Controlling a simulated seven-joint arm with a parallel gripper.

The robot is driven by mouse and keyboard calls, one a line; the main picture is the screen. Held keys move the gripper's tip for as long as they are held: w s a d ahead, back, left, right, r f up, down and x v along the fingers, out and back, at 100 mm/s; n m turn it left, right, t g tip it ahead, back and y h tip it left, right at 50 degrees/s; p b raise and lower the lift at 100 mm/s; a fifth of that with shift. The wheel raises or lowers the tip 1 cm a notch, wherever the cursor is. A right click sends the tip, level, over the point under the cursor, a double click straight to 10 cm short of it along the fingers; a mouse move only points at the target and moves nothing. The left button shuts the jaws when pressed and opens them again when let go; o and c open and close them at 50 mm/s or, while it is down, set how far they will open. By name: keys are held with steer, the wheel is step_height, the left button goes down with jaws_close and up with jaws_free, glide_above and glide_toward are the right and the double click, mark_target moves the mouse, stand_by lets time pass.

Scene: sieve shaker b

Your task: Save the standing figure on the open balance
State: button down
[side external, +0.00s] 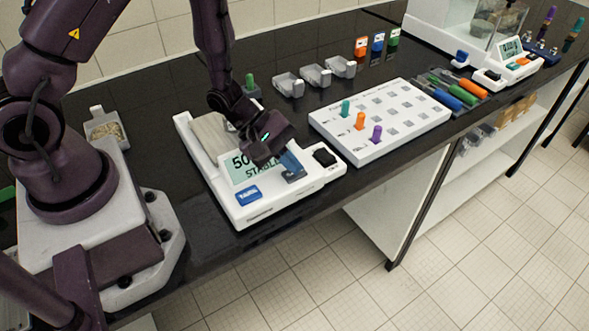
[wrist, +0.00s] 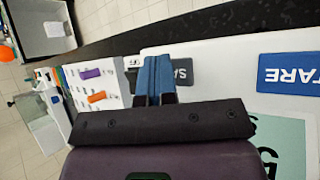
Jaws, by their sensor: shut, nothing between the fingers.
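The open balance (side external: 240,212) is a white unit on the black bench, with a pan (side external: 210,135) and a display (side external: 240,168) that reads "50…" and "STABLE", partly covered by my gripper. A blue TARE key (side external: 248,194) is on its front; it also shows in the wrist view (wrist: 290,74). A dark grey key (wrist: 183,72) lettered "SA…" is partly hidden by my fingers. My gripper (side external: 289,163) is shut and empty, its blue fingertips (wrist: 155,78) pointing down at that grey key. I cannot tell whether they touch it.
A black control (side external: 324,157) sits at the balance's right end. A white peg board (side external: 385,120) with teal, orange and purple pegs stands to the right. Small grey scoops (side external: 315,76) stand behind. The bench's front edge is close to the balance.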

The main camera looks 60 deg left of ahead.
mark_target(291, 174)
steer(key=shift+a+r, duration=0.1)
steer(key=shift+r, duration=0.55)
steer(key=shift+r, duration=2.5)
steer(key=shift+s, duration=0.1)
steer(key=s+d+r+m+g, duration=0.2)
steer(key=s+r+m+g, duration=0.3)
steer(key=s+r+m, duration=0.25)
steer(key=s+a+r+m+t+y, duration=0.2)
steer(key=s+a+r+m+y, duration=0.1)
steer(key=r, duration=0.4)
steer(key=s+a+r+m+t+y, duration=0.3)
steer(key=a+r+m+y, duration=0.1)
steer(key=r, duration=0.3)
steer(key=shift+s+a+r+m, duration=0.3)
steer(key=shift+a+r+m, duration=0.1)
steer(key=shift+m, duration=0.45)
